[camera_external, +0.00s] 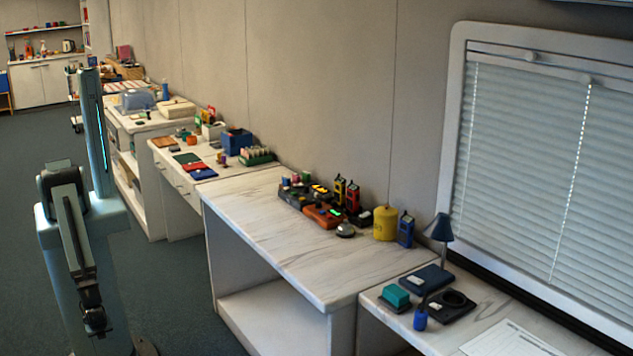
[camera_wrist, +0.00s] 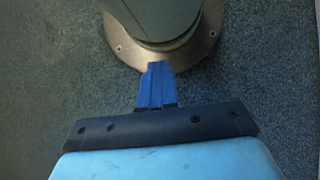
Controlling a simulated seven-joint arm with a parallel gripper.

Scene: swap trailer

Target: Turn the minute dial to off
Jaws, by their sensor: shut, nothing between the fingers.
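No minute dial can be made out for sure at this size. A small silver domed object (camera_external: 345,229) and a yellow cylinder (camera_external: 385,222) stand on the marble-topped bench, but I cannot tell whether either carries a dial. My arm is folded at the left of the external view, over the floor and well away from the benches. In the wrist view my gripper (camera_wrist: 157,68) has its blue fingers together with nothing between them, above the carpet and my round base plate.
The marble-topped bench (camera_external: 265,225) holds orange and dark devices (camera_external: 323,215) and a blue handheld unit (camera_external: 405,230). The nearer right bench holds a lamp (camera_external: 440,230), a teal block (camera_external: 396,296) and paper (camera_external: 510,340). Carpet (camera_external: 180,290) is clear between my arm and the benches.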

